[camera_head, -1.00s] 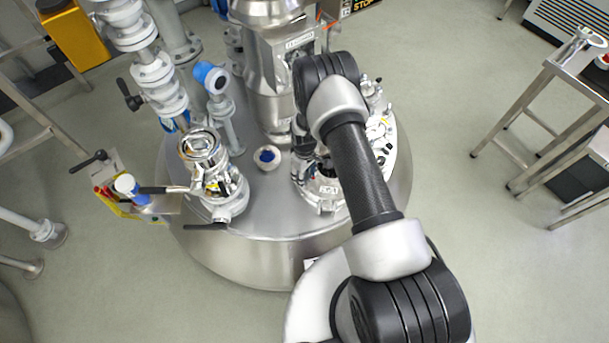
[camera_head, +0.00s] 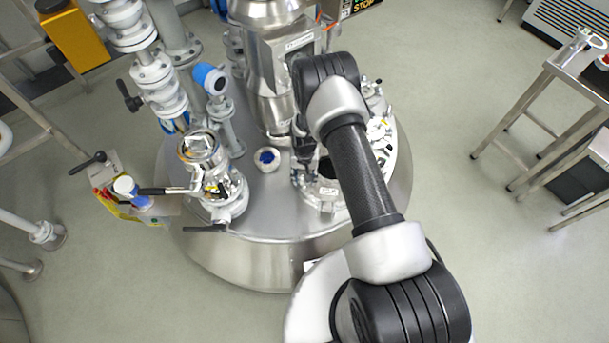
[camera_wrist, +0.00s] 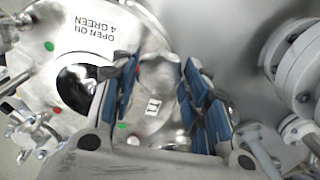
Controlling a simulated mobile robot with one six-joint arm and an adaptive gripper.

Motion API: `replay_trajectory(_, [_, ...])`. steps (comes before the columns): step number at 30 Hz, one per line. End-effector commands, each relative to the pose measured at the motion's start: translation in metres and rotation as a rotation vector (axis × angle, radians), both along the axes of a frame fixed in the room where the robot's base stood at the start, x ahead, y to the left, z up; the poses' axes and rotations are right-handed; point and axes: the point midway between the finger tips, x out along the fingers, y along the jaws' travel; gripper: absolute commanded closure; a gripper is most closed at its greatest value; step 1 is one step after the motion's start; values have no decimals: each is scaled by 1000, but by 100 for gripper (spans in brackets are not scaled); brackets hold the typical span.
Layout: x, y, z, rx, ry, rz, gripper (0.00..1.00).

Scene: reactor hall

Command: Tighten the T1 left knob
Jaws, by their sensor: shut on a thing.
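In the wrist view, my gripper (camera_wrist: 160,88) has its blue-padded fingers on either side of a rounded metal knob (camera_wrist: 158,75). A white T1 label (camera_wrist: 153,106) shows on metal just below the knob, between the fingers. The fingers are closed in on the knob; the pads hide its sides and the exact contact. In the head view, my gripper (camera_head: 304,156) is a small dark shape at the left side of the round hatch fitting on the vessel top. The knob cannot be made out there.
A metal plate (camera_wrist: 115,38) marked "OPEN ON 4 GREEN" has a dark round opening (camera_wrist: 75,85) beside my gripper. Another clamp with knobs (camera_wrist: 35,130) is at left. Pipe flanges (camera_wrist: 300,65) stand at right. A sight-glass fitting (camera_head: 208,165) stands left on the vessel lid (camera_head: 265,215).

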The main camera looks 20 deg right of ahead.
Motion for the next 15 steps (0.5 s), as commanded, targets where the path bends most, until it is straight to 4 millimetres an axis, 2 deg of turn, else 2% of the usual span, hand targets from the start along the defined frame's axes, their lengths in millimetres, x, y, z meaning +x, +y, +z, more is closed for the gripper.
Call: replay_trajectory(15, [4,0,3,0,-7,-487,82])
